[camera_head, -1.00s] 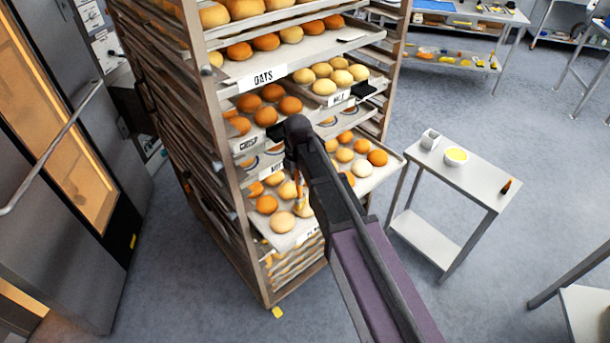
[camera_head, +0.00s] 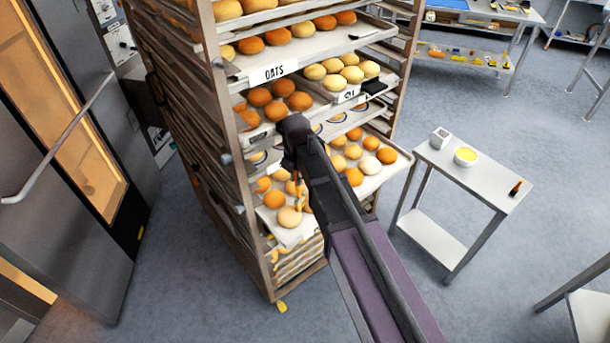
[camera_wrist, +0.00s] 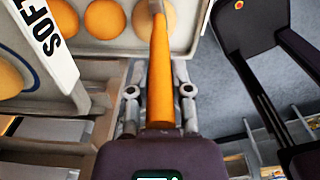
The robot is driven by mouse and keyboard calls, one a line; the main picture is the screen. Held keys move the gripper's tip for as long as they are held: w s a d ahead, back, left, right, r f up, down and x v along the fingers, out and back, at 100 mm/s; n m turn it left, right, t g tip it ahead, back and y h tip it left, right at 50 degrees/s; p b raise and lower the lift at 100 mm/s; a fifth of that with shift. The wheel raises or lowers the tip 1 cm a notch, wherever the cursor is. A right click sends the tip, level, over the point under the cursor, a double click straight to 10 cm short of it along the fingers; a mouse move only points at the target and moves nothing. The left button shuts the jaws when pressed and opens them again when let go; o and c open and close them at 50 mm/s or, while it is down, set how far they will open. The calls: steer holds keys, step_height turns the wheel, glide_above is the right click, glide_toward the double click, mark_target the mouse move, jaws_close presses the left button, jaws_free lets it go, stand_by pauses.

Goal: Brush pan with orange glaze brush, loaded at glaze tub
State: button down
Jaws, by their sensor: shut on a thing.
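My gripper (camera_wrist: 160,105) is shut on the orange glaze brush (camera_wrist: 161,75), whose handle runs up the middle of the wrist view. The brush (camera_head: 299,195) also shows in the head view, pointing down over a pulled-out pan (camera_head: 287,238) low in the rack. The pan (camera_wrist: 110,48) holds orange and pale buns in the wrist view. The brush end overlaps a pale bun there; I cannot tell whether it touches. The glaze tub (camera_head: 466,156), a white bowl with yellow content, stands on a small side table at right.
The tall rack (camera_head: 237,170) holds several pans of buns, some pulled out. The side table (camera_head: 475,180) also bears a white container (camera_head: 440,138) and a small dark-and-orange item (camera_head: 515,188). An oven door (camera_head: 75,150) stands at left. Floor between is clear.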

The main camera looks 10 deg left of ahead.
steer(key=shift+s+a, duration=0.15)
steer(key=shift+a, duration=0.6)
steer(key=shift+s, duration=0.15)
steer(key=s+a, duration=0.2)
steer(key=shift+s+a+f, duration=0.15)
steer(key=shift+s+a, duration=0.15)
steer(key=shift+s, duration=0.1)
step_height(320, 180, up, 6)
steer(key=p, duration=0.6)
steer(key=shift+w, duration=0.15)
stand_by(0.5)
